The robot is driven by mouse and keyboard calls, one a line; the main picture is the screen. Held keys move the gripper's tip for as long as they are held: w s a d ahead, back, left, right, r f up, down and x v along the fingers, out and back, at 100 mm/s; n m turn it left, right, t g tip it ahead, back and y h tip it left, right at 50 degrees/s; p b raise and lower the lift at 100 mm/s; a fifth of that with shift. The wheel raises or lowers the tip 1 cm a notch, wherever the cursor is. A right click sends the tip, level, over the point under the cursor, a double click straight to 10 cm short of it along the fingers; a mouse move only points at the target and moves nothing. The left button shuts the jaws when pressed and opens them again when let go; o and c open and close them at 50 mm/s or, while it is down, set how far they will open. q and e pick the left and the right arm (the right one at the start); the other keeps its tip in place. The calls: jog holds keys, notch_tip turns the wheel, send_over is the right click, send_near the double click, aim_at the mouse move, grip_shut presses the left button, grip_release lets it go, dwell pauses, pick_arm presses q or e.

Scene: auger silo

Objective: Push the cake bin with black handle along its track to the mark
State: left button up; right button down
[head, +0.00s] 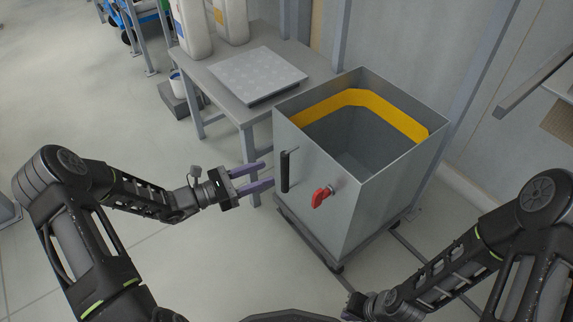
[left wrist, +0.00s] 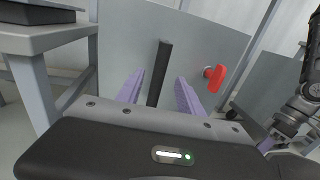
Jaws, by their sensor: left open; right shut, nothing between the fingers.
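The cake bin (head: 372,205) is a grey, open-topped metal box with a yellow band inside, standing on a low wheeled base. Its upright black handle (head: 285,171) is on the front face, left of a red knob (head: 321,196). My left gripper (head: 268,175) is open just left of the handle. In the left wrist view the black handle (left wrist: 159,73) shows between the two purple fingers (left wrist: 157,90); contact is not clear. My right gripper (head: 350,312) is low at the bottom edge, shut and empty, partly cut off. I cannot make out the mark.
Track rails (head: 402,238) run along the floor under the bin. A grey table (head: 228,92) with a pale flat slab (head: 258,72) and white jugs (head: 192,28) stands close behind the bin's left side. A wall is at right. The floor at left is clear.

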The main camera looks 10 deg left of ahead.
aim_at(285, 165)
pick_arm(q)
jog(key=b+x, duration=0.2)
jog(key=x, duration=0.4)
jog(key=shift+w+d+f, duration=0.1)
jog(key=shift+w+d, duration=0.1)
jog(key=shift+d, duration=0.1)
jog(key=shift+w+d, duration=0.3)
jog(key=shift+c, duration=0.2)
grip_shut()
dwell(0.7)
